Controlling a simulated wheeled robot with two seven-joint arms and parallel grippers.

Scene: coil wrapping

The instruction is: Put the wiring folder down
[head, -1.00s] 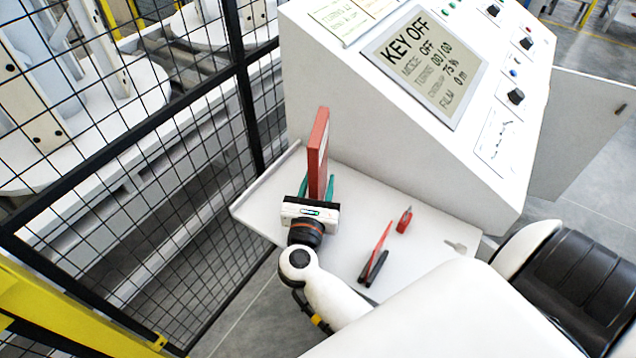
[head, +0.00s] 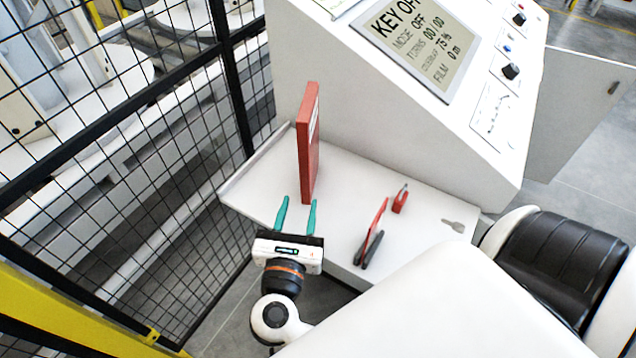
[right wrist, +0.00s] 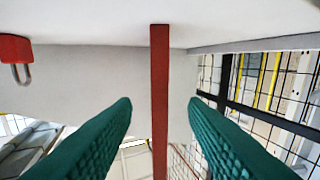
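The wiring folder (head: 308,150) is a red, thin, upright folder with a white label. It stands on edge on the white shelf (head: 345,190) in front of the console. My right gripper (head: 296,203) is open, its green fingers apart and empty, just in front of the folder and clear of it. In the right wrist view the folder (right wrist: 160,95) shows edge-on as a red strip between the two green fingers (right wrist: 160,112), with a gap on both sides. My left gripper is not in view.
A red-handled tool (head: 372,235) and a red padlock (head: 400,199) lie on the shelf to the right; the padlock also shows in the right wrist view (right wrist: 15,50). The sloped console (head: 420,110) rises behind. A black mesh fence (head: 130,150) stands at the left.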

